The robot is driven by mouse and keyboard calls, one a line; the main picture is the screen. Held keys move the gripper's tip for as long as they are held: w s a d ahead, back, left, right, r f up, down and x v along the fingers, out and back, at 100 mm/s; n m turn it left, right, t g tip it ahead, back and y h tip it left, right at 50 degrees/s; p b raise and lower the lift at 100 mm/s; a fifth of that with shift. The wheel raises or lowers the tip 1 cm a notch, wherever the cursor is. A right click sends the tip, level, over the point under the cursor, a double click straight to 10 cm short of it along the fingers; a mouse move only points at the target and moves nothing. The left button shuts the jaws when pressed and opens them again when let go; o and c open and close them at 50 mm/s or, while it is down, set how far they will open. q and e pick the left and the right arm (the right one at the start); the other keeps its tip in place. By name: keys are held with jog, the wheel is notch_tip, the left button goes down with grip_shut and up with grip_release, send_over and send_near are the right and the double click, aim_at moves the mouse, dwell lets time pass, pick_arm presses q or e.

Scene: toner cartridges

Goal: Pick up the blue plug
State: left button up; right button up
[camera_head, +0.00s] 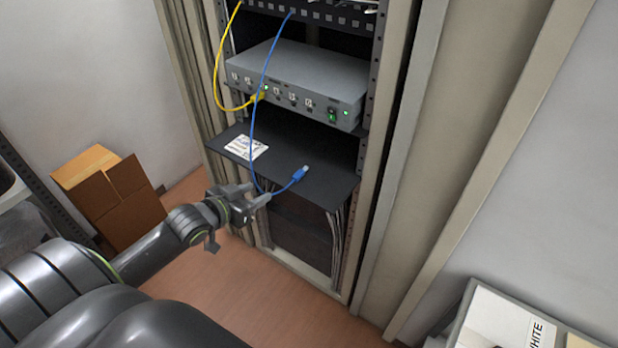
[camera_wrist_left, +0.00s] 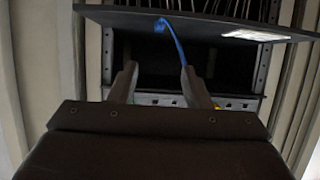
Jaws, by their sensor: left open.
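The blue plug (camera_head: 300,173) lies on the black shelf (camera_head: 325,188) of the rack, near its front edge. Its blue cable (camera_head: 264,75) runs from the upper panel down past the grey device, dips below the shelf edge and curves up to the plug. My left gripper (camera_head: 259,194) is open, just in front of the shelf edge, left of the plug. In the left wrist view, the plug (camera_wrist_left: 160,25) shows beyond the fingertips of the left gripper (camera_wrist_left: 159,78), with the cable close to the right finger. My right gripper is out of view.
A grey device (camera_head: 300,80) with a yellow cable (camera_head: 217,75) sits above the shelf. A white label (camera_head: 246,147) lies on the shelf's left part. A cardboard box (camera_head: 112,195) stands on the floor at left. A bin (camera_head: 500,320) is at lower right.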

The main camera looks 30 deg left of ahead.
pick_arm(q)
send_near(297, 175)
jog(key=w, duration=0.3)
jog(key=shift+s+f+p+x, duration=0.1)
jog(key=shift+f+p+x, duration=0.1)
jog(key=shift+x, duration=0.8)
jog(key=shift+s+f+p+x, duration=0.1)
jog(key=shift+f+p+x, duration=0.05)
jog(key=shift+x, duration=0.85)
jog(key=shift+s+f+p+x, duration=0.1)
jog(key=shift+f+p+x, duration=0.1)
jog(key=shift+x, duration=0.75)
jog(key=shift+w, duration=0.1)
jog(key=shift+c, duration=0.4)
grip_shut()
jog(key=s+r+p, duration=0.3)
jog(key=r+p, duration=0.2)
jog(key=r, duration=0.5)
jog(key=s+r+p, duration=0.3)
jog(key=r+p, duration=0.2)
jog(key=r, duration=0.5)
jog(key=shift+s+a+r+p, duration=0.15)
jog(key=shift+s+a+p, duration=0.15)
jog(key=shift+a, duration=0.15)
